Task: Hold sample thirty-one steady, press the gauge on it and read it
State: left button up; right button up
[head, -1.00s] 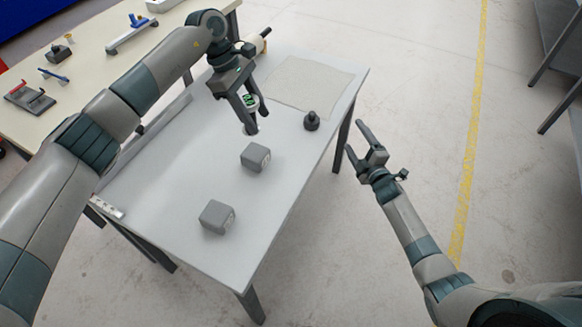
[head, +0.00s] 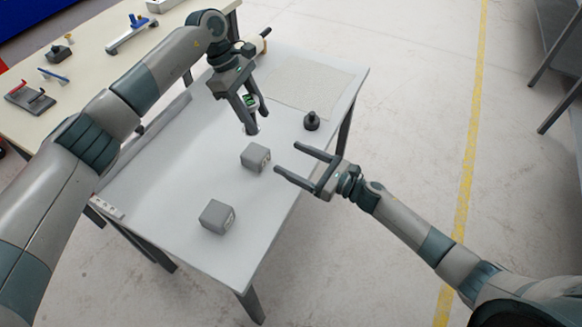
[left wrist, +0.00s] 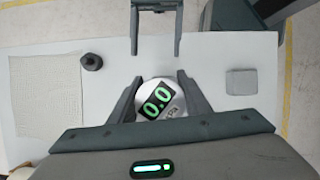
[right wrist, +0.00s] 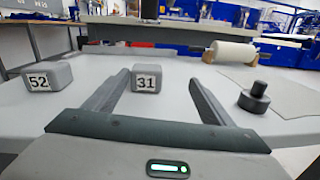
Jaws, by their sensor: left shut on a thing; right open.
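Sample thirty-one (head: 254,157) is a grey foam block on the white table; its label 31 faces the right wrist camera (right wrist: 147,80). My left gripper (head: 251,114) is shut on the gauge (head: 250,101), a round silver body with a green display. The display reads 0.0 in the left wrist view (left wrist: 158,100). The gauge is behind the sample in the head view, apart from it. My right gripper (head: 286,159) is open and empty at the table's right edge. Its fingers point toward sample thirty-one, which shows between them in the right wrist view, farther off.
A second grey block labelled 52 (right wrist: 46,77) stands nearer in the head view (head: 217,217). A dark knobbed weight (head: 311,121) stands near the right edge, by a pale mat (head: 308,84). A side bench (head: 88,40) holds tools.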

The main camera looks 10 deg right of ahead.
aim_at(255, 152)
jog(key=shift+s+a+f+n+g, duration=0.15)
jog(key=shift+s+a+f+n, duration=0.15)
jog(key=shift+s, duration=0.2)
jog(key=shift+s+a+f+n+g, duration=0.15)
jog(key=shift+s+a+f+n, duration=0.05)
jog(key=shift+s+a+n, duration=0.25)
jog(key=x, duration=1.2)
jog(key=shift+r, duration=0.1)
jog(key=c, duration=1.1)
pick_arm(q)
jog(key=shift+n, duration=0.7)
jog(key=shift+w+d+f, duration=0.1)
jog(key=shift+f, duration=1.9)
pick_arm(e)
jog(key=shift+c, duration=0.2)
